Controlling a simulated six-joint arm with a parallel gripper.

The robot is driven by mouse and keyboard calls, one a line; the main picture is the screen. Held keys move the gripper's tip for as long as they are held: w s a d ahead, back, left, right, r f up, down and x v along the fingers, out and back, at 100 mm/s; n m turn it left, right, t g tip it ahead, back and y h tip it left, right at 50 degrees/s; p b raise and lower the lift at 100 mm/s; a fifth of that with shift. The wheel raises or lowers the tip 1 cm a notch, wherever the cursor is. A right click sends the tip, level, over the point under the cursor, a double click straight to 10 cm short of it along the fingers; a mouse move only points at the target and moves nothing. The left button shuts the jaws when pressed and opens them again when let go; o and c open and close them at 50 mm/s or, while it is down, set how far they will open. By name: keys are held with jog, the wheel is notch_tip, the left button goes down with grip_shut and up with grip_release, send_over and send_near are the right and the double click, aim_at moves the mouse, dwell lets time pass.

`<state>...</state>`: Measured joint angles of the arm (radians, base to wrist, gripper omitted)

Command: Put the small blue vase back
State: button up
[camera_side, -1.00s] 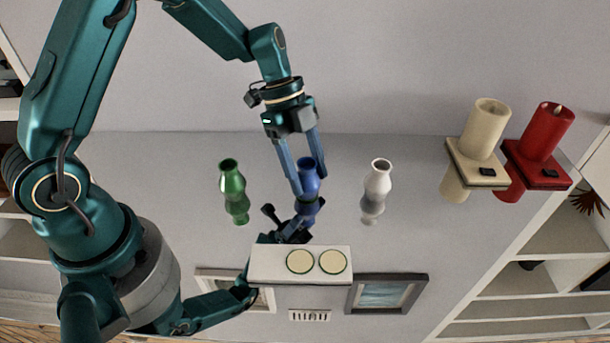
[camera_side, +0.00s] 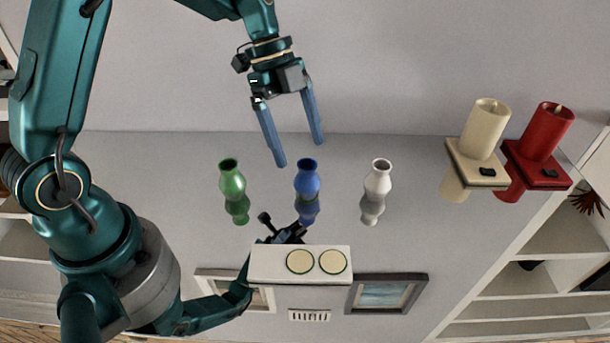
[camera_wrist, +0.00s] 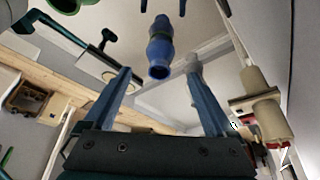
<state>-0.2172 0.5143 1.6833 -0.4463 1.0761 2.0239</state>
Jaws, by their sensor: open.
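The small blue vase (camera_side: 307,180) stands upright on the shiny grey surface, between a green vase (camera_side: 231,180) and a white vase (camera_side: 378,180). Its mirror image shows just below it. My gripper (camera_side: 299,152) is open and empty, its two blue fingers spread above and slightly left of the blue vase, apart from it. In the wrist view the blue vase (camera_wrist: 161,48) lies ahead, in line with the gap between my fingers (camera_wrist: 158,74). Its round mouth faces the camera.
A white block with two cream discs (camera_side: 260,264) is in front of the vases. A cream candle (camera_side: 484,130) and a red candle (camera_side: 546,133) stand on square bases at the right. The surface between the white vase and the candles is clear.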

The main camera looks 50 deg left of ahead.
jog(key=s+r+n+t+y, duration=0.2)
jog(key=s+r+n+y, duration=0.1)
jog(key=s+r+n, duration=0.5)
jog(key=s+a+n+t+y, duration=0.1)
jog(key=s+n+t, duration=0.2)
jog(key=s+n, duration=0.4)
jog(key=n, duration=0.3)
jog(key=shift+s+f+t+y, duration=0.3)
jog(key=shift+f, duration=0.05)
